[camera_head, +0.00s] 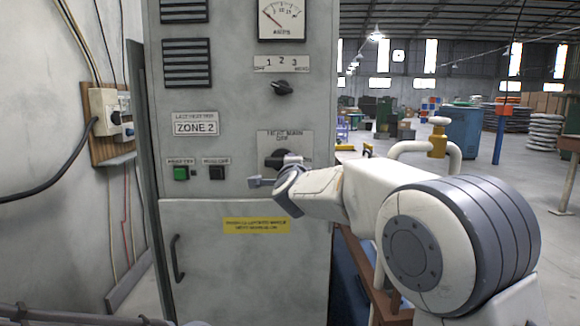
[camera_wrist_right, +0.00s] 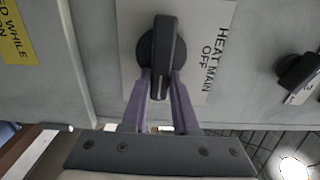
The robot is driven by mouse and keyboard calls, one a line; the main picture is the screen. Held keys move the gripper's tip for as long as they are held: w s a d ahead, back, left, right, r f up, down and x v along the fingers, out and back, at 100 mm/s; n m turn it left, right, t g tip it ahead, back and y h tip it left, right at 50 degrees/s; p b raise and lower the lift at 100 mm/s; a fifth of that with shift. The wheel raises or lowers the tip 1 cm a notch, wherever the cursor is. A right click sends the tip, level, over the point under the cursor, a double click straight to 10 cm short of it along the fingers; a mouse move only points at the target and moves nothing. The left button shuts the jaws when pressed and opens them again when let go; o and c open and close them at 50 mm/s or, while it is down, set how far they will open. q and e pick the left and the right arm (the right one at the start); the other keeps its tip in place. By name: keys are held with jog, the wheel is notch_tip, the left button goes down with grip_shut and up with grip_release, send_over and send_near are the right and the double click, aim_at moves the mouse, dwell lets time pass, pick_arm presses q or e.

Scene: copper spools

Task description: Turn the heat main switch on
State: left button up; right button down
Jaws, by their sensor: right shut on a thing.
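The heat main switch (camera_wrist_right: 163,55) is a black rotary knob on a pale plate (camera_wrist_right: 203,75) lettered HEAT MAIN and OFF. In the head view the switch (camera_head: 275,159) sits on the grey cabinet (camera_head: 232,100), partly hidden by my right gripper. My right gripper (camera_wrist_right: 163,85) has its two purple-grey fingers on either side of the knob's handle, shut on it. In the head view the right gripper (camera_head: 272,178) reaches the panel from the right. My left gripper is not in view.
A smaller selector knob (camera_head: 283,88) and a meter (camera_head: 282,18) are above the switch. A green button (camera_head: 181,173) and a black button (camera_head: 217,173) are to its left. The cabinet door with its handle (camera_head: 177,258) is below. A yellow valve (camera_head: 438,138) is at the right.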

jog(key=shift+f, duration=0.1)
jog(key=c, duration=0.7)
grip_release()
jog(key=s+b, duration=0.1)
jog(key=s, duration=0.9)
jog(key=shift+s+b, duration=0.25)
jog(key=shift+b, duration=0.05)
